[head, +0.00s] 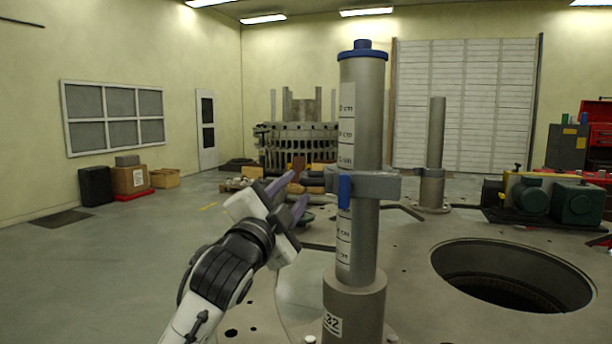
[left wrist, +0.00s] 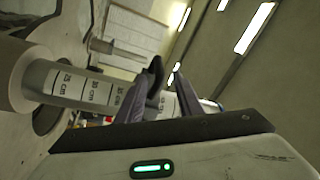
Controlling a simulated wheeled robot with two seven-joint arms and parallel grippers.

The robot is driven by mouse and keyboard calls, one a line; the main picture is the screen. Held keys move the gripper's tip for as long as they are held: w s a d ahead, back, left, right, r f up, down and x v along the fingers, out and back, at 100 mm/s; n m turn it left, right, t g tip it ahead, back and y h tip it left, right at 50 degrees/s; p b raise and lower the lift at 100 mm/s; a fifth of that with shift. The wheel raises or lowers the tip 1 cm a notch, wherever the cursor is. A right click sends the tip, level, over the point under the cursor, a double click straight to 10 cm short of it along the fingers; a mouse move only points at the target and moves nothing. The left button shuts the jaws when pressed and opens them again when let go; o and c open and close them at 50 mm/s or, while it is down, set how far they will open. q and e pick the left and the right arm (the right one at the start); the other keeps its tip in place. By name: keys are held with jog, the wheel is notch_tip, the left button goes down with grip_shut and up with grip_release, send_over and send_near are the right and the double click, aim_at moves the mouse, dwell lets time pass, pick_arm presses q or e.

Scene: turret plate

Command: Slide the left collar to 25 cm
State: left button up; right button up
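The left collar (head: 368,186) is a grey ring around the near upright post (head: 362,110), with a blue tab (head: 344,191) at its front left. The post has a blue cap and a white cm scale; its figures are hard to read in the head view. In the left wrist view the scale (left wrist: 82,88) seems to read 25, 20 and 15 cm away from the base. My left gripper (head: 301,186) is open, left of the collar and pointing toward it. In the left wrist view a dark curved part (left wrist: 155,78) shows between the fingers, apparently untouched. My right gripper is out of view.
A round hole (head: 510,278) opens in the plate at right. Green motors (head: 555,197) stand beyond it.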

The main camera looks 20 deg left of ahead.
aim_at(304, 175)
pick_arm(q)
jog(key=p+x, duration=0.1)
jog(key=x, duration=0.4)
jog(key=shift+w+r, duration=0.15)
jog(key=shift+w, duration=0.7)
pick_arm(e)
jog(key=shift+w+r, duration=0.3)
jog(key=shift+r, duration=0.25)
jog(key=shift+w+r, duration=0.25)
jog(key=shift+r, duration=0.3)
pick_arm(q)
grip_shut()
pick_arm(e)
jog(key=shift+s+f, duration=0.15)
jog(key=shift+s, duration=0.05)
